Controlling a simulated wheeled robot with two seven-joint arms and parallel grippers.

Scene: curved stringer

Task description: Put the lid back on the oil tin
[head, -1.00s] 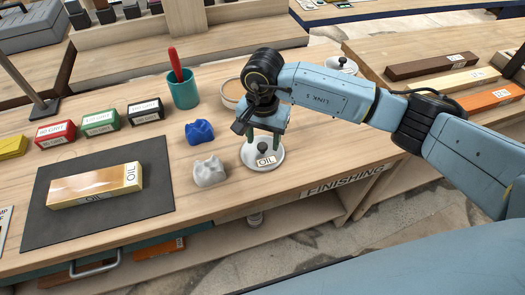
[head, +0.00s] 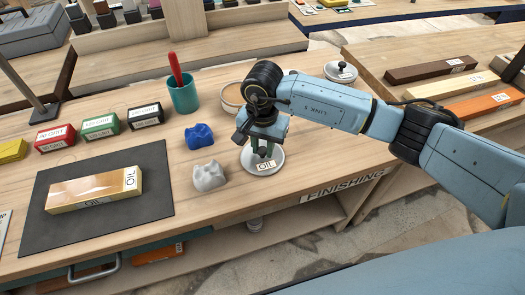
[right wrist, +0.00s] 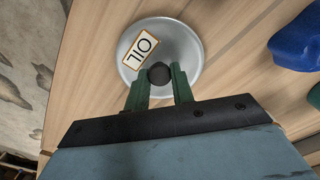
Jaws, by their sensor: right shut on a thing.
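The lid (head: 250,165) is a round, pale grey disc with a dark knob and an "OIL" label, low at the front right of the bench. It also shows in the right wrist view (right wrist: 185,35). My right gripper (head: 263,150) is above it, its green fingers shut on the knob (right wrist: 159,74) from both sides. I cannot tell whether the lid touches the bench. Behind my gripper stands a round, pale open container (head: 229,100) with tan contents, partly hidden; no label shows on it, so I cannot tell if it is the oil tin. My left gripper is not in view.
A blue crumpled cloth (head: 199,136) and a white one (head: 209,176) lie left of the lid. A teal cup (head: 184,97) with a red handle stands behind. A dark mat (head: 60,220) bears an "OIL" block (head: 90,190). A white dish (head: 341,73) stands beyond my arm.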

